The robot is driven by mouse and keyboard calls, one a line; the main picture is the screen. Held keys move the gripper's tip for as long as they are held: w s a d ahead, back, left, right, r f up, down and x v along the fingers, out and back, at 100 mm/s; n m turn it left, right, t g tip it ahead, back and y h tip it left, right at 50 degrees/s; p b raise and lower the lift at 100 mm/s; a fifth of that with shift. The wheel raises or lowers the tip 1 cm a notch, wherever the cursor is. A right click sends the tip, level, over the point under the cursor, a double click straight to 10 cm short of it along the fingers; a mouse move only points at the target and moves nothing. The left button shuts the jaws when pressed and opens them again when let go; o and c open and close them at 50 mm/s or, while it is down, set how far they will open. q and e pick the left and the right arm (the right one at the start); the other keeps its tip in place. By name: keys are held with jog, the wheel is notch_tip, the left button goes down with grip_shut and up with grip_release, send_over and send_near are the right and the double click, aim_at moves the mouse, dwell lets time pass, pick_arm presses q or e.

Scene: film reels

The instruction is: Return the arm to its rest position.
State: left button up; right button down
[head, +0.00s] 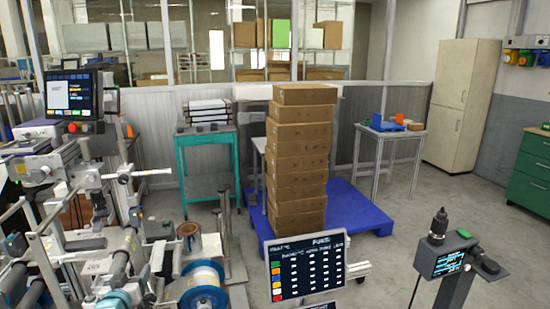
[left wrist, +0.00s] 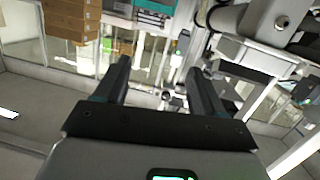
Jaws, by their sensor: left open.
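My left gripper (left wrist: 159,65) shows in the left wrist view. Its two dark fingers stand well apart with nothing held between them, so it is open and empty. I cannot make out this gripper clearly in the head view. The left wrist picture looks turned over, with cardboard boxes (left wrist: 70,20) at its upper left and parts of a machine at its upper right, beyond the fingers. No right gripper shows in either view.
A machine with rollers (head: 110,200) fills the left side of the head view, with a film reel (head: 203,290) low beside it. A tall box stack (head: 298,150) stands on a blue platform (head: 355,215). A display panel (head: 305,265) and black post device (head: 445,255) stand in front.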

pick_arm(q)
jog(key=s+d+f+m+g+h, duration=0.1)
jog(key=s+d+f+g+h, duration=0.2)
jog(key=s+d+f, duration=0.5)
jog(key=s+d+f+g+h, duration=0.2)
jog(key=s+d+f+g, duration=0.25)
jog(key=d+f, duration=0.75)
jog(key=s+d+f+g, duration=0.2)
jog(key=s+d, duration=0.1)
jog(key=s, duration=0.6)
jog(key=s+d+f+g+h, duration=0.1)
jog(key=s+d+f+g, duration=0.1)
jog(key=s, duration=0.7)
jog(key=s+d+f+g+h, duration=0.1)
jog(key=s+d+g, duration=0.3)
jog(key=s, duration=0.5)
jog(key=shift+s+d+f, duration=0.4)
jog(key=shift+d+f, duration=0.1)
jog(key=shift+d, duration=0.1)
jog(key=shift+d, duration=0.1)
